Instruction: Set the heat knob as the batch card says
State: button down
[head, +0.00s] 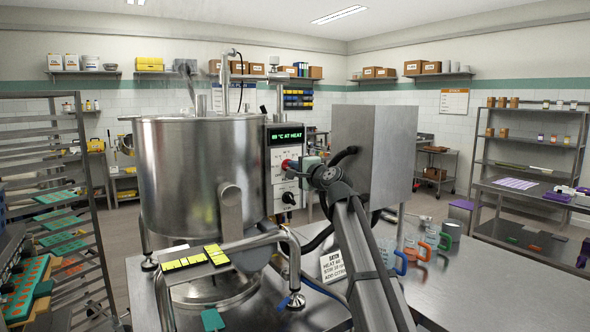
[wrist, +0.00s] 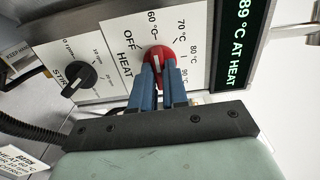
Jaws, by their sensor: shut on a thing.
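The red heat knob (wrist: 159,53) sits on a white panel marked OFF, 60, 70, 80 and 90 °C. In the head view, the red knob (head: 286,165) shows beside my gripper (head: 299,165). In the wrist view, the blue fingers of my gripper (wrist: 158,75) are shut on the knob. They cover its lower part, and I cannot tell where its pointer stands. The green display (wrist: 238,30) above the dial reads 89 °C AT HEAT.
The black stir knob (wrist: 78,77) is close by the heat knob. A large steel kettle (head: 190,180) stands left of the control panel. Blue, orange and green-handled jugs (head: 412,249) stand on the table at right. The table's front right is clear.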

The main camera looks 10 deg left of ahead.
dwell(0.4)
jog(key=c, duration=1.1)
grip_release()
jog(key=shift+c, duration=0.2)
jog(key=shift+s, duration=0.1)
jog(key=v, duration=1.3)
jog(key=shift+s+d, duration=0.2)
jog(key=shift+d, duration=0.1)
